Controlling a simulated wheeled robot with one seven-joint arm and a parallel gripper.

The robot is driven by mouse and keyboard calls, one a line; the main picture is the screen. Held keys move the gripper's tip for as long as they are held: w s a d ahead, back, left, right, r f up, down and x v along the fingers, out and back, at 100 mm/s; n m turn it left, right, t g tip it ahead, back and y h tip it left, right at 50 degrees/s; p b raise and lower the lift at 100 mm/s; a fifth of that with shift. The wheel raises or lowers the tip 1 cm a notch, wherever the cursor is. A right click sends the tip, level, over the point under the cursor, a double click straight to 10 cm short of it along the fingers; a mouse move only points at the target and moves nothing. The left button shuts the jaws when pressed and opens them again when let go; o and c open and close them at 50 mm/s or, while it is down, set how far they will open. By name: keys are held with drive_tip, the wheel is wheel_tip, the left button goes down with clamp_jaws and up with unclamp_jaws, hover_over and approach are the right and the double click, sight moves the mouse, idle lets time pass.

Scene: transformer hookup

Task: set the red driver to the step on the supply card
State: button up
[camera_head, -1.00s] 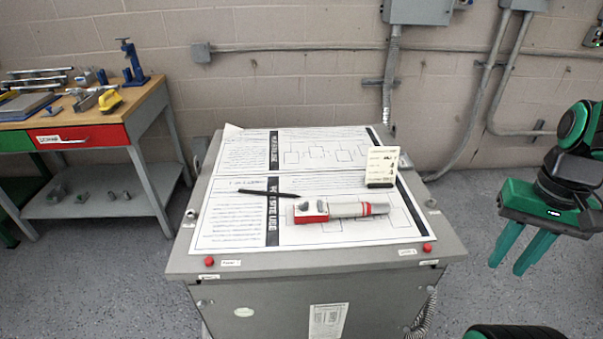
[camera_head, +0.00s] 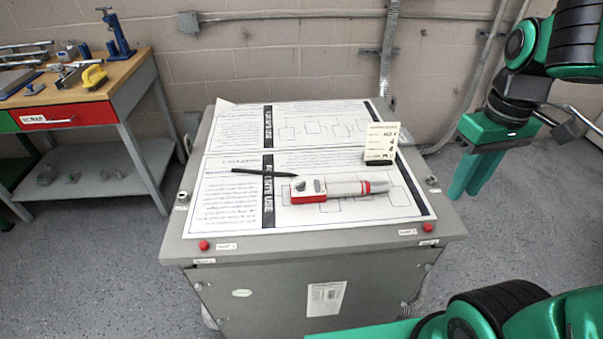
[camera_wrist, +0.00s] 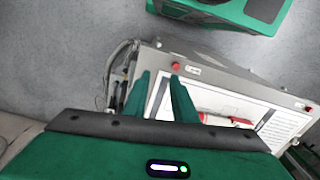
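The red driver (camera_head: 337,189) lies flat on the printed sheets on the grey cabinet top, its red and white end with a dial to the left and its grey tip to the right. My gripper (camera_head: 463,195) is in the air beyond the cabinet's right edge, fingers pointing down. In the wrist view (camera_wrist: 160,76) its fingers stand apart with nothing between them.
The cabinet top (camera_head: 222,246) has red buttons (camera_head: 203,245) at its front corners. A black pen (camera_head: 265,172) lies left of the driver. A wooden workbench (camera_head: 75,85) with tools stands at the left. Conduits run along the wall behind.

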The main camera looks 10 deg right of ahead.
drive_tip(key=w+a+r+n, duration=0.2)
drive_tip(key=w+a+n, duration=0.4)
wheel_tip(320, 180, up, 2)
drive_tip(key=r+n, duration=0.1)
drive_tip(key=n, duration=1.5)
hover_over(302, 183)
wheel_tip(302, 183, down, 11)
drive_tip(key=shift+a, duration=0.1)
clamp_jaws()
